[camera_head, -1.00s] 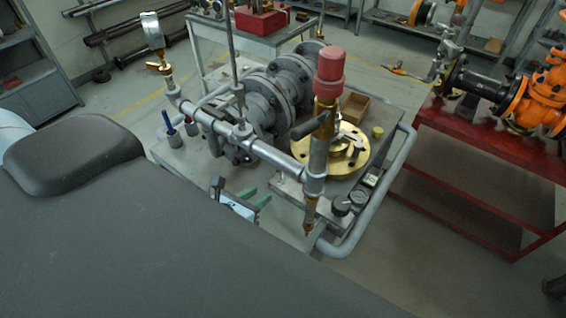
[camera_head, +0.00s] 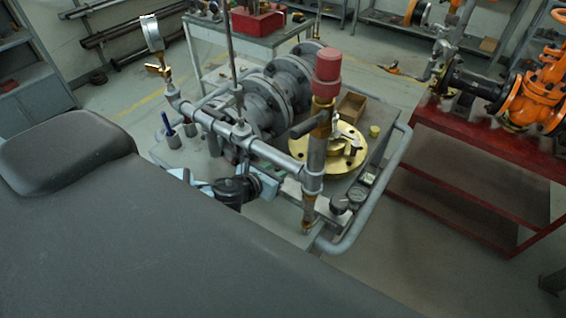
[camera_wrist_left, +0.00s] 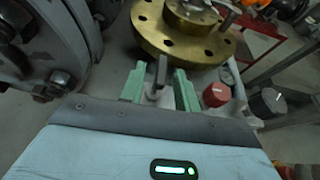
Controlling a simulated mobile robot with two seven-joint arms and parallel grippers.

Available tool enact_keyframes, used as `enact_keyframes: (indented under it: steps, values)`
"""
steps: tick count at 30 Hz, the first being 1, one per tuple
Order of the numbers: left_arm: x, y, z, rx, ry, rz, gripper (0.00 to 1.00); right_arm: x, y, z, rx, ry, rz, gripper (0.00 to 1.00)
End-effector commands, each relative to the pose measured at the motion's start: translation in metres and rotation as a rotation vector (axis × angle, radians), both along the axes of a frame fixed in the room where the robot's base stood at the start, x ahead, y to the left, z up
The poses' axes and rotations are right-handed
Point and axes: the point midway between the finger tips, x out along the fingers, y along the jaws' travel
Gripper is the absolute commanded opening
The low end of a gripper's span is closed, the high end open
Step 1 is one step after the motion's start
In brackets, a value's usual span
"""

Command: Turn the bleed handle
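A dark lever handle (camera_head: 309,127) sticks out to the left of the vertical fitting with the red cap (camera_head: 327,70). I cannot tell for sure that it is the bleed handle. My left gripper (camera_wrist_left: 159,88) is open, with two green fingers apart. In the left wrist view a narrow grey lever (camera_wrist_left: 161,72) appears in the gap between them, with no clear contact; I cannot tell whether it is the same handle. In the head view my left gripper (camera_head: 270,172) is low behind the horizontal pipe, its fingers partly hidden. My right gripper is not in view.
The horizontal pipe (camera_head: 212,122) runs above my left gripper. A brass flange (camera_head: 352,158) and small gauges (camera_head: 340,203) lie beyond it on the cart, edged by a grey rail (camera_head: 385,185). A red knob (camera_wrist_left: 216,95) is close right of the fingers.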

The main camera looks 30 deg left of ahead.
Motion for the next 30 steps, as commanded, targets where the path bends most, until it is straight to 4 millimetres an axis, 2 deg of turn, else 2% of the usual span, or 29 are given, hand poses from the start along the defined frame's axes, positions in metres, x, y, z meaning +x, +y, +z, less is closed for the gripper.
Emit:
enact_keyframes:
  steps: [1,5,20,27,30]
  values:
    - [0.01,-0.001,0.002,0.0,-0.004,0.002,0.32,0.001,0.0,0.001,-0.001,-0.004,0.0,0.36]
    - [0.027,-0.002,0.001,-0.001,-0.003,0.001,0.32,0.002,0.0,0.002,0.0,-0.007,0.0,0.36]
    - [0.034,-0.003,-0.005,0.0,0.001,0.0,0.32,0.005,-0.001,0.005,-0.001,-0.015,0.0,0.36]
    - [0.034,-0.003,-0.005,0.0,0.001,0.0,0.02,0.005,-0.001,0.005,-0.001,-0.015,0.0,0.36]
    - [0.034,-0.003,-0.005,0.0,0.001,0.0,0.0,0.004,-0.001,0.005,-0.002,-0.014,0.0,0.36]
